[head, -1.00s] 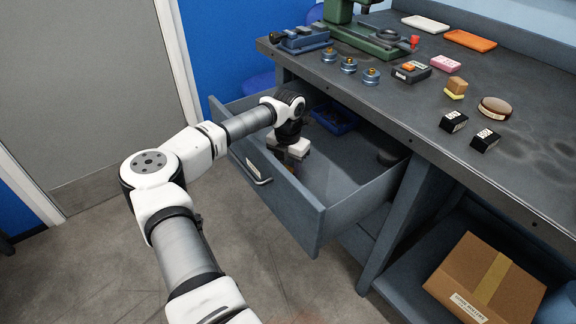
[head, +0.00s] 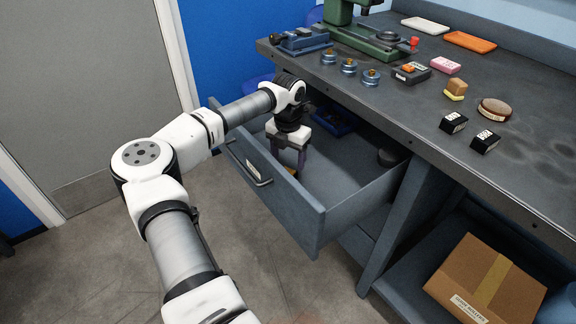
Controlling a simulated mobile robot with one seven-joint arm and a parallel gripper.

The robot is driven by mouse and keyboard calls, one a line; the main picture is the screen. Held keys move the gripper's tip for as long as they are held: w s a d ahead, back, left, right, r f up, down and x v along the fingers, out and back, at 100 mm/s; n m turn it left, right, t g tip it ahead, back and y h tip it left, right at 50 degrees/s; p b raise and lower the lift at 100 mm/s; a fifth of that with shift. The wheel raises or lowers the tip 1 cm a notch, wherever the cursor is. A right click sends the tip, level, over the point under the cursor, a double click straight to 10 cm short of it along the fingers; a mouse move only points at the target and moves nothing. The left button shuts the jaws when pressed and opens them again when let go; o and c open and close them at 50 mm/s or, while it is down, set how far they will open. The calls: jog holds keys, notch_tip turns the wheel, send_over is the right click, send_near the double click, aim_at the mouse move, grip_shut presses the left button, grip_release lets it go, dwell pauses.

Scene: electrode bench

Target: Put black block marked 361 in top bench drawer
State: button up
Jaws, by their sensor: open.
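Two small black blocks with white labels stand on the bench top near its front edge, one at the left (head: 453,122) and one nearer (head: 485,141). Their label numbers are too small to read, so I cannot tell which is 361. The top bench drawer (head: 345,212) is pulled out below the bench's left part. My gripper (head: 288,172) points down at the drawer's front panel, on its inner side or above it. Its fingers are apart. A small tan patch shows by the fingertips; I cannot tell what it is.
In the drawer are a blue tray (head: 333,120) and a dark round thing (head: 388,157); its middle is clear. A brown round thing (head: 494,108), a tan-and-yellow block (head: 455,90) and several blue-and-brass pieces (head: 349,66) stand on the bench. A cardboard box (head: 485,282) sits below.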

notch_tip(320, 180, up, 8)
jog(key=shift+f, duration=0.15)
dwell(1.1)
